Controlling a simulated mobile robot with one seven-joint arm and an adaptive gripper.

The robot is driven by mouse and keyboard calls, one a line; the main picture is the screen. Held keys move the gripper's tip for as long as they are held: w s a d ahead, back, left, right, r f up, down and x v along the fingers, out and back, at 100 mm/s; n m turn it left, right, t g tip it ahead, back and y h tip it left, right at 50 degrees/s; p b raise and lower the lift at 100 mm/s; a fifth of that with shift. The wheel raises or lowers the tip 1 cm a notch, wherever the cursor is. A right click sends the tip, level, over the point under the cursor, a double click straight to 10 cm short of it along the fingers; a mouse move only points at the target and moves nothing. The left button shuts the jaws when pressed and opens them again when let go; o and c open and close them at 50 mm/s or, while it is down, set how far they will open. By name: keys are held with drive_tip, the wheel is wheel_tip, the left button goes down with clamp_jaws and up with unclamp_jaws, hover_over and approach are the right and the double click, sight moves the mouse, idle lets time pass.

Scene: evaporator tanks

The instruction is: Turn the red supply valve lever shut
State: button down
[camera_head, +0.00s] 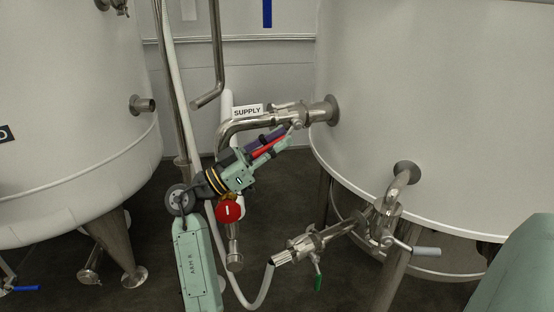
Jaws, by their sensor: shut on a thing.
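The red supply valve lever (263,148) shows as a red bar slanting up to the right, below the pipe with the white SUPPLY sign (247,112). The supply valve (290,117) is on the steel pipe entering the right tank. My gripper (275,141) reaches up from the lower left and is shut on the red lever, with the lever between its fingers. The fingers hide part of the lever, and its exact join to the valve is hard to make out.
A round red disc (229,211) with a white bar is just below my wrist. Tanks stand left (70,120) and right (440,110). A pale hose (222,272) hangs between them.

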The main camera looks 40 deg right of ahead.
drive_tip(key=shift+s+f+g+h+b, duration=0.15)
drive_tip(key=shift+g+h+b, duration=0.15)
drive_tip(key=shift+b, duration=0.6)
drive_tip(key=c, duration=1.6)
unclamp_jaws()
